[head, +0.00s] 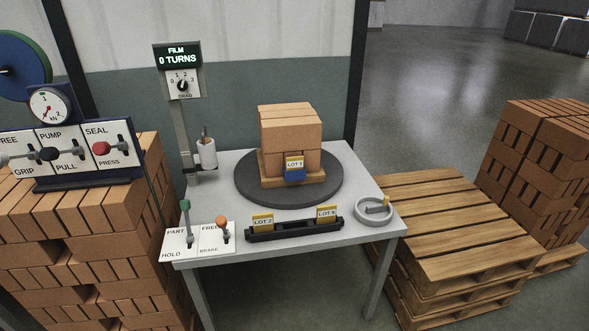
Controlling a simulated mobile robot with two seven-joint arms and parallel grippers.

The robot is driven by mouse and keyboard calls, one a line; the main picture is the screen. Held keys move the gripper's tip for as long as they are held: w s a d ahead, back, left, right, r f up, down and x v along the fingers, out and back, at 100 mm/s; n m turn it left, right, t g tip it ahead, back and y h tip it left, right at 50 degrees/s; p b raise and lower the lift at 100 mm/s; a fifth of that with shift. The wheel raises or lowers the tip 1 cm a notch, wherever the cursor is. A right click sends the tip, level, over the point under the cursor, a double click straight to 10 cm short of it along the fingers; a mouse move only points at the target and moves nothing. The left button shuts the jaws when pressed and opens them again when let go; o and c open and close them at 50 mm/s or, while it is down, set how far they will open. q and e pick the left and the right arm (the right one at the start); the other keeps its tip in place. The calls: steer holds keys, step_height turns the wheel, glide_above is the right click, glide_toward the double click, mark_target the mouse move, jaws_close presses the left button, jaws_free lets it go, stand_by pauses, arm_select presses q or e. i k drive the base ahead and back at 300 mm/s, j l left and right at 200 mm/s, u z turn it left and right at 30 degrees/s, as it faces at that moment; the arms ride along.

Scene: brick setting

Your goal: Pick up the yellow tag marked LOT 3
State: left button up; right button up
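A small tag (294,162) on the front of a strapless brick stack (291,125) seems to read LOT 3. It is yellow with a white label, and its lower part sits in or behind a blue holder (294,175). The stack rests on a small wooden pallet on a dark round turntable (252,186). Two more yellow tags stand in a black rack (290,232) at the table's front: the left one (263,222) reads LOT 2, and the right one's (327,213) number is too small to read surely. Neither gripper is in view.
The grey table (220,170) also carries a lever panel (199,241) at front left, a round dish with a handle (375,211) at front right and a post with a "0 TURNS" display (177,56). Bricks stand left; wooden pallets (440,220) stand right.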

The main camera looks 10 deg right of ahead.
mark_target(294, 163)
steer(key=i+l+z, duration=0.15)
steer(key=i+l, duration=0.15)
steer(key=l, duration=0.25)
steer(key=i+l+z, duration=0.15)
steer(key=i+l, duration=0.15)
steer(key=l, duration=0.25)
steer(key=i+l+z, duration=0.15)
steer(key=i+l, duration=0.25)
steer(key=l, duration=0.1)
